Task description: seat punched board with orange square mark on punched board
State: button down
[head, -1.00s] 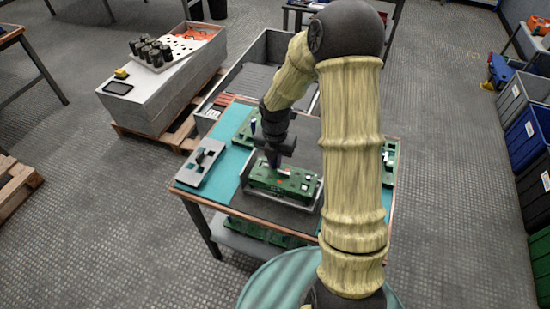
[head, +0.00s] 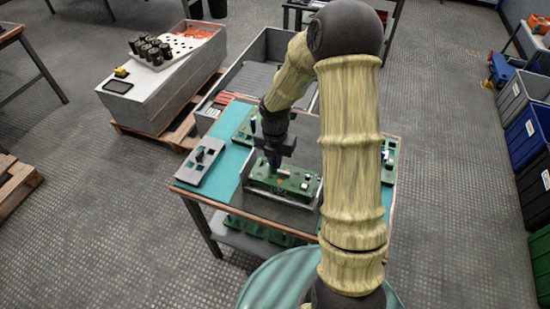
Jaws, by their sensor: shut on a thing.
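A green punched board (head: 297,181) lies in a grey tray-like holder (head: 268,202) at the front middle of the table, in the head view. A small orange-red mark shows on its upper face, near its middle. My gripper (head: 273,169) points down over the left part of this board and is shut on it, or on a part standing up from it. The fingertips are small and dark, so the exact grip is unclear. A second board beneath it cannot be told apart, nor can I tell whether the held board lies flat.
A grey punched plate (head: 200,163) with a dark upright part lies on the table's left. Green boards stand behind my gripper (head: 245,130) and at the right edge (head: 389,158). My arm hides the table's right middle. A grey crate (head: 232,86) stands behind.

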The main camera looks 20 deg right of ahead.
jog(key=c, duration=1.3)
grip_release()
jog(key=shift+c, duration=0.2)
jog(key=shift+r, duration=0.1)
notch_tip(320, 180, up, 17)
jog(key=p, duration=0.2)
jog(key=shift+p, duration=0.35)
jog(key=shift+r, duration=0.1)
